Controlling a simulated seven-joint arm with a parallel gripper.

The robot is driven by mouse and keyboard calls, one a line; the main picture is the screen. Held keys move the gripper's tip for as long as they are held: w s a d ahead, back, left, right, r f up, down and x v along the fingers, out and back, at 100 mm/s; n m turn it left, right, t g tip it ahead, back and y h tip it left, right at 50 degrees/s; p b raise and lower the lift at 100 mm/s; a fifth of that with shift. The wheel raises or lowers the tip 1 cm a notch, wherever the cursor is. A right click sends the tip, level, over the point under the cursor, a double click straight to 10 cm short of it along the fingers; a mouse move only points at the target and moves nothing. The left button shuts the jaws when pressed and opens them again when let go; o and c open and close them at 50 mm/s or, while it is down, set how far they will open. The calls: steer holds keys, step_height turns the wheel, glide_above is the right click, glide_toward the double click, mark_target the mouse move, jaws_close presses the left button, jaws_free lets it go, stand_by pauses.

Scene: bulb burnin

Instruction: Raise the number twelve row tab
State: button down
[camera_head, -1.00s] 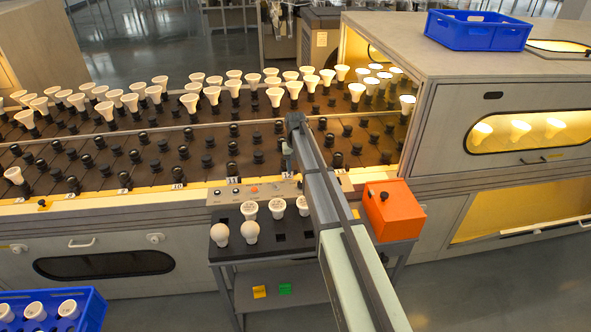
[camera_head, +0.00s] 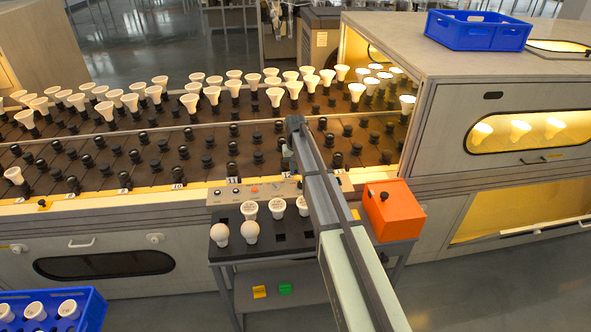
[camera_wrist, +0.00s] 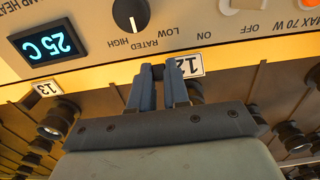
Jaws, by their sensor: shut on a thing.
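The number 12 label (camera_wrist: 184,66) shows upside down in the wrist view, on the yellow edge below the control panel. My gripper (camera_wrist: 160,73) is at that edge, just left of this label. Its two blue-grey fingers are close together, with a small dark piece, the row tab (camera_wrist: 158,71), between their tips. Most of the tab is hidden by the fingers, so its height and tilt cannot be told. In the head view my arm covers this spot, and the fingertips cannot be made out clearly.
The number 13 label (camera_wrist: 46,89) and dark sockets (camera_wrist: 58,122) lie nearby in the wrist view. A panel with a knob (camera_wrist: 131,14) borders the edge. In the head view, a bulb stand (camera_head: 285,243) and orange box (camera_head: 393,210) flank my arm.

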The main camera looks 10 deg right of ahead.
steer(key=shift+s, duration=0.15)
steer(key=shift+s+t, duration=0.8)
steer(key=shift+t, duration=0.6)
steer(key=shift+s+f+t, duration=0.15)
steer(key=shift+s+t, duration=0.1)
steer(key=shift+t, duration=0.6)
steer(key=shift+s+f+t, duration=0.15)
steer(key=shift+s+t, duration=0.05)
steer(key=shift+t, duration=0.65)
steer(key=shift+w, duration=0.1)
steer(key=c, duration=1.1)
jaws_free()
steer(key=v, duration=1.3)
steer(key=shift+s+r, duration=0.3)
